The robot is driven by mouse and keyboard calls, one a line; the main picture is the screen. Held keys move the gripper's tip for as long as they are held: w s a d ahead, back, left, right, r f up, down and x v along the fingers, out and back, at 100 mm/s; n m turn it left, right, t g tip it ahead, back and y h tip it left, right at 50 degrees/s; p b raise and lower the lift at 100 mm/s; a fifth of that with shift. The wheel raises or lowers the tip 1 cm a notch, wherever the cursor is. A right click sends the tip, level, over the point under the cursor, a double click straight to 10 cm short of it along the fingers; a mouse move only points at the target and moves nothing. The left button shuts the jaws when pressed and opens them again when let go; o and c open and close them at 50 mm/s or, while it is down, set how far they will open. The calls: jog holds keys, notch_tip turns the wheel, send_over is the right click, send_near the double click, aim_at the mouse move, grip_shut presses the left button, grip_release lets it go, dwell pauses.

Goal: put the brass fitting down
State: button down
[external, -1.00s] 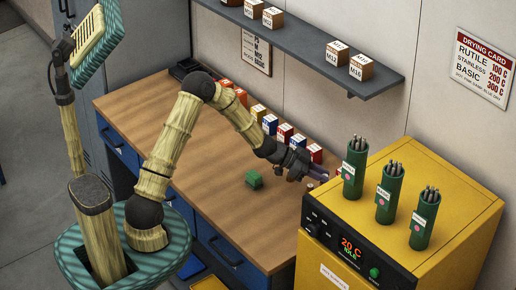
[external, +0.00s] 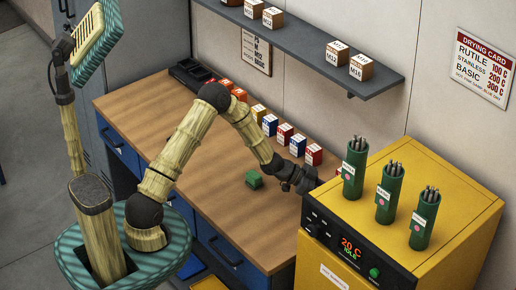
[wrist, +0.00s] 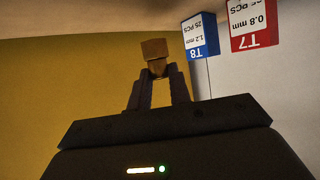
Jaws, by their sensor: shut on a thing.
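In the wrist view my gripper (wrist: 158,72) is shut on the brass fitting (wrist: 154,48), a small tan-brown piece standing out past the fingertips. The yellow wall of the oven is close on the left there. In the external view my gripper (external: 306,182) is low over the right end of the bench, beside the oven. The oven hides its fingertips and the fitting in that view. I cannot tell whether the fitting touches the bench.
The yellow oven (external: 440,185) carries several green rod holders. A row of small boxes lines the wall, including a blue one (wrist: 200,36) and a red one (wrist: 252,22) near my gripper.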

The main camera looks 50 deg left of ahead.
jog(key=shift+f, duration=1.8)
jog(key=shift+f, duration=0.1)
jog(key=c, duration=1.3)
grip_release()
jog(key=b+v, duration=0.1)
jog(key=v, duration=1.1)
jog(key=shift+b, duration=0.35)
